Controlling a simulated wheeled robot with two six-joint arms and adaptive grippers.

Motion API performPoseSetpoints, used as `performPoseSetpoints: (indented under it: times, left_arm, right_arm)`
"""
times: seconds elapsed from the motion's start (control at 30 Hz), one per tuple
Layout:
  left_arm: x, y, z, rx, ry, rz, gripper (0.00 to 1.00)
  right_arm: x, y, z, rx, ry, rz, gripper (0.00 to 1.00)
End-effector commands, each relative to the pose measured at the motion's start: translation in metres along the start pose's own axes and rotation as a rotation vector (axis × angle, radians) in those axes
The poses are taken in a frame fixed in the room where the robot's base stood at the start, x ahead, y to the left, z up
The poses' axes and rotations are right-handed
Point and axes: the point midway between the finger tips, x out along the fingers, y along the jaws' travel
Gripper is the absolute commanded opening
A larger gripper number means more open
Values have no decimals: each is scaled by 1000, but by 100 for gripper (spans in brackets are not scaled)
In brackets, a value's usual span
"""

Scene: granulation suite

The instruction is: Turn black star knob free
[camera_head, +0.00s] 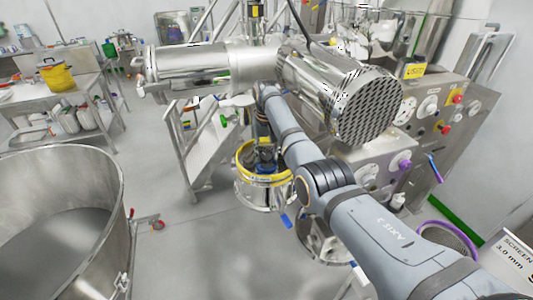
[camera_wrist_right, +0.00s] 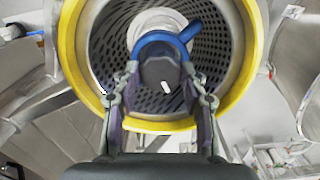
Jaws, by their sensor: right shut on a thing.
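My right gripper (camera_head: 265,158) reaches down into a yellow-rimmed steel housing below the mill in the head view. In the right wrist view my right gripper (camera_wrist_right: 160,72) has its two fingers closed on either side of a dark grey-black piece with a small white mark. This piece looks like the black star knob (camera_wrist_right: 158,72), though its star outline is hidden. A blue curved bar (camera_wrist_right: 160,38) arches over and beside it. The perforated screen (camera_wrist_right: 215,60) surrounds them, inside the yellow ring (camera_wrist_right: 70,55). My left gripper is not in view.
A large open steel bowl (camera_head: 117,190) stands at the left. A horizontal steel drum with a perforated end (camera_head: 370,105) lies close above my right arm. A control panel (camera_head: 440,115) is at the right. Grey floor (camera_head: 190,245) is free between bowl and housing.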

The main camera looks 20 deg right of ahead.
Motion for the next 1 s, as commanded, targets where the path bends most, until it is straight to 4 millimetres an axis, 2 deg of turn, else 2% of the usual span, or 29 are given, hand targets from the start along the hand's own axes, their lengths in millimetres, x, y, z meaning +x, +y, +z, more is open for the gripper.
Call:
performPoseSetpoints:
  times: [1.0]
  left_arm:
    - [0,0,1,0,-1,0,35]
  right_arm:
    - [-2,2,-2,-963,4,2,12]
